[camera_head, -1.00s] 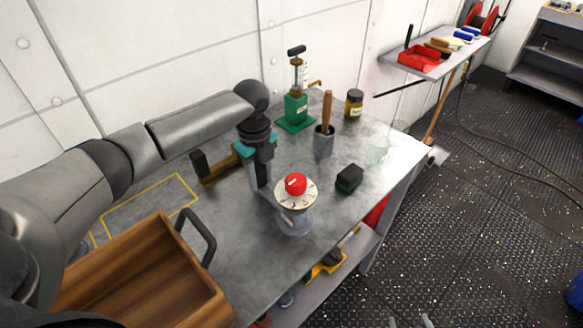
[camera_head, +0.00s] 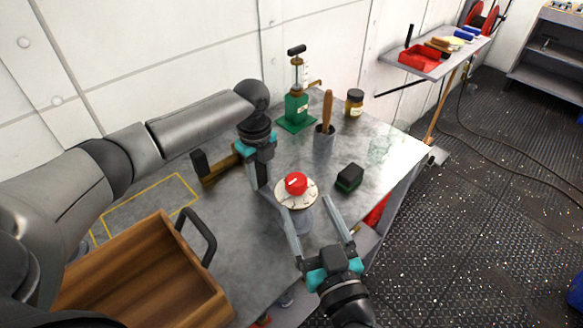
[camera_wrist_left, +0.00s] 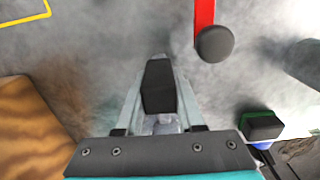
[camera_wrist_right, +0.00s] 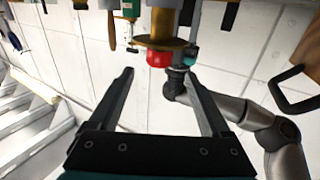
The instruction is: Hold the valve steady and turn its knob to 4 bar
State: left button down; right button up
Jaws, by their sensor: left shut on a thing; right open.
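The valve (camera_head: 303,220) stands upright on the metal bench, with a pale round dial (camera_head: 309,194) and a red knob (camera_head: 296,183) on top. The dial marks are too small to read. My left gripper (camera_head: 264,187) points down at the valve's left side and is shut on it; the dial partly hides the contact. The left wrist view shows a dark piece between its fingers. My right gripper (camera_head: 308,205) is open, its fingers near the dial's front side, apart from the knob. The red knob (camera_wrist_right: 158,58) lies ahead of its open fingers in the right wrist view.
A wooden crate (camera_head: 180,302) stands at the left front. A black and green block (camera_head: 349,177) lies right of the valve. Behind are a grey cup with a wooden handle (camera_head: 325,142), a green pump (camera_head: 296,108) and a jar (camera_head: 354,103).

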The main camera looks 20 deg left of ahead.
aim_at(293, 174)
jog(key=x, duration=1.1)
jog(key=shift+w, duration=0.1)
jog(key=shift+f, duration=0.1)
grip_shut()
dwell(0.4)
